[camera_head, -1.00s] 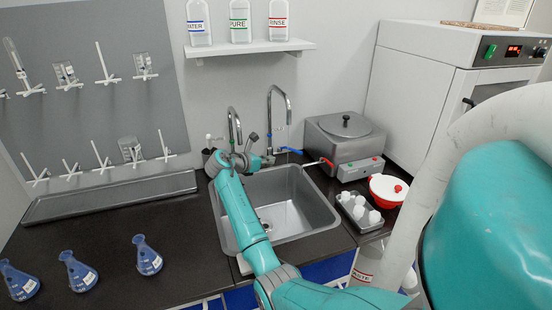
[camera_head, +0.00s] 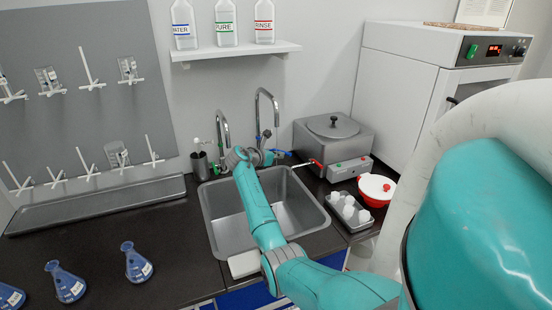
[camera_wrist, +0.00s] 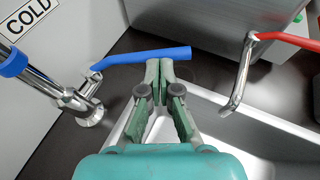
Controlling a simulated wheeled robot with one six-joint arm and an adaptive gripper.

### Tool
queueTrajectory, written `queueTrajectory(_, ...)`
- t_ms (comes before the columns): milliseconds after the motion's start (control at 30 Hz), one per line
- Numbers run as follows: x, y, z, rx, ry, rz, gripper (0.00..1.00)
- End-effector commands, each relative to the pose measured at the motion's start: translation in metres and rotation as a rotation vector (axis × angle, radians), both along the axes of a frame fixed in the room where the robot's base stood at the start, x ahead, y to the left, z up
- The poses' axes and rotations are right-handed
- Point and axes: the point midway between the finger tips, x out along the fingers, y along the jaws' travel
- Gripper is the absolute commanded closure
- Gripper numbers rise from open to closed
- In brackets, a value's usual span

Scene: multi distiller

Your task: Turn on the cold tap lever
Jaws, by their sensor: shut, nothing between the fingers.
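The cold tap lever is a blue handle (camera_wrist: 148,57) running across the top of the wrist view, joined at its left to a chrome valve body. A COLD label (camera_wrist: 27,15) is on the wall beside it. In the head view, the blue lever (camera_head: 282,153) shows at the back edge of the sink. My gripper (camera_wrist: 159,66) is shut and empty. Its green fingertips overlap the lever's middle in the wrist view; I cannot tell whether they touch it. In the head view, my gripper (camera_head: 266,157) is at the sink's back edge, just left of the lever.
A red lever (camera_head: 317,163) is to the right, with a chrome spout by it in the wrist view (camera_wrist: 236,85). The steel sink (camera_head: 302,204) lies below my arm. A steel bath (camera_head: 313,141) stands behind right. Curved faucets (camera_head: 276,108) rise close behind.

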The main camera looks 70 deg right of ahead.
Motion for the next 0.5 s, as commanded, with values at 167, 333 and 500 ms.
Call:
queueTrajectory(167, 0.000, 0.000, 0.000, 0.000, 0.000, 0.000, 1.00)
queueTrajectory(333, -0.008, -0.008, 0.000, 0.000, 0.000, -0.003, 1.00)
queueTrajectory(500, -0.017, -0.021, 0.001, -0.001, 0.001, -0.001, 1.00)
